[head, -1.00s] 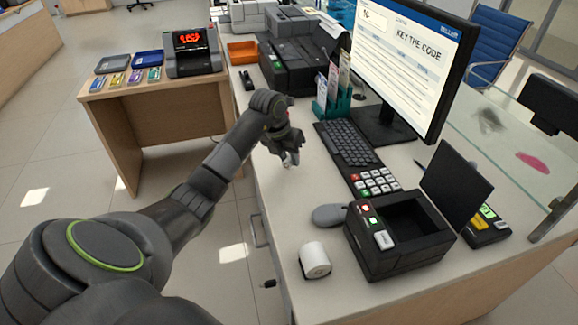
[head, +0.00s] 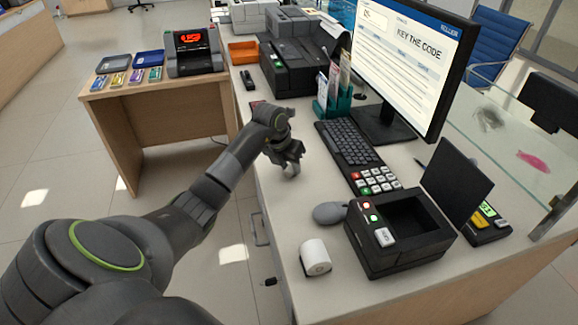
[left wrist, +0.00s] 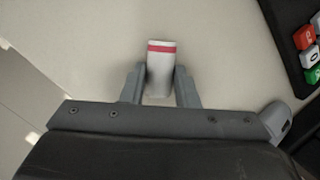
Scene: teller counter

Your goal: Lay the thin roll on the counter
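The thin roll (left wrist: 160,72), pale grey with a red band near its far end, sits between the two fingers of my left gripper (left wrist: 160,88) in the left wrist view. The fingers lie against its sides, so the gripper looks shut on it. In the head view my left gripper (head: 291,166) is low over the near-left part of the counter (head: 285,215), left of the keyboard. The roll is mostly hidden there, and I cannot tell whether it touches the counter. My right gripper is not in view.
A thicker white roll (head: 315,257) stands near the counter's front, beside a black printer (head: 398,232) with its lid up. A grey mouse (head: 329,213), keypad (head: 376,180) and keyboard (head: 348,143) are to the right. The counter between gripper and thick roll is clear.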

